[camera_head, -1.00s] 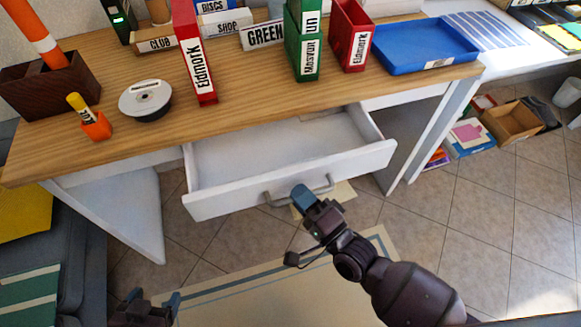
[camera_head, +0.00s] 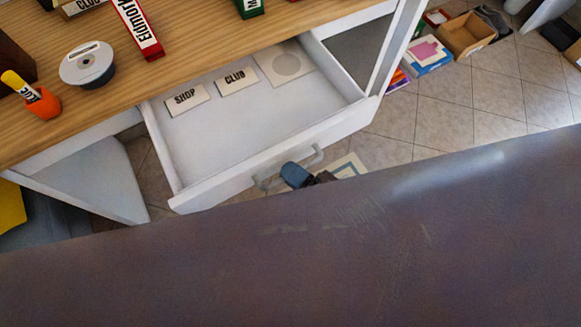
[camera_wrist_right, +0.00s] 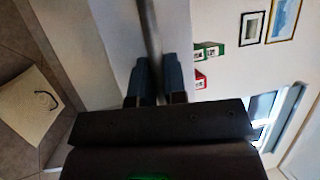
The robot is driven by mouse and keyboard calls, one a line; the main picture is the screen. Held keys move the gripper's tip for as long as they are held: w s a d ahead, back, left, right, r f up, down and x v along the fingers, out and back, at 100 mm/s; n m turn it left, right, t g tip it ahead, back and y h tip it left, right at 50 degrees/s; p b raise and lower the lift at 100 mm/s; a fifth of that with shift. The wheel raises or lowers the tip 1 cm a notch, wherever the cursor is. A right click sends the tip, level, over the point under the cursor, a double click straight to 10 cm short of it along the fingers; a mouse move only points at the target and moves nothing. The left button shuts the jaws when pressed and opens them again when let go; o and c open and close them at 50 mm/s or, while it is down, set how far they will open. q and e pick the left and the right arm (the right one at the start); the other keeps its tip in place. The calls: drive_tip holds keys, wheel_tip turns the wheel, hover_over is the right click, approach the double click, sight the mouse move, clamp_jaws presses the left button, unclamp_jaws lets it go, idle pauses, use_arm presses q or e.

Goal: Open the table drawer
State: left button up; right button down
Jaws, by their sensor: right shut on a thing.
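The white table drawer (camera_head: 262,160) is pulled well out from under the wooden tabletop (camera_head: 210,45). Its grey bar handle (camera_head: 318,155) is on the front panel. My right gripper (camera_head: 297,176) is at the handle. In the right wrist view, the fingers (camera_wrist_right: 155,82) are closed around the handle bar (camera_wrist_right: 150,30). Labels reading SHOP (camera_head: 187,99) and CLUB (camera_head: 237,81) and a pale square with a grey disc (camera_head: 286,63) lie inside the drawer. A large dark part of my own arm covers the lower head view. My left gripper is not in view.
On the tabletop stand a round white-topped disc holder (camera_head: 88,65), an orange pot (camera_head: 43,103) and a red Edmork box (camera_head: 137,28). A cardboard box (camera_head: 468,36) and other items lie on the tiled floor at the right.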

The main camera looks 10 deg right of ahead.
drive_tip(key=c, duration=1.5)
unclamp_jaws()
drive_tip(key=shift+o, duration=0.2)
drive_tip(key=v, duration=1)
drive_tip(key=shift+s+d, duration=0.25)
drive_tip(key=shift+d, duration=0.05)
drive_tip(key=w+d+n+g+h+p, duration=0.4)
drive_tip(key=w+d+n+h, duration=0.35)
drive_tip(key=n, duration=0.65)
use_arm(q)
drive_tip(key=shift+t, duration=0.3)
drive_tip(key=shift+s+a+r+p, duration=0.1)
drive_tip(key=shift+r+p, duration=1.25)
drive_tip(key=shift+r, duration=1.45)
use_arm(e)
drive_tip(key=s+d+m+h, duration=0.3)
drive_tip(key=s+d+h, duration=0.2)
drive_tip(key=s+d, duration=0.2)
drive_tip(key=shift+s+g, duration=0.25)
drive_tip(key=shift+g, duration=0.05)
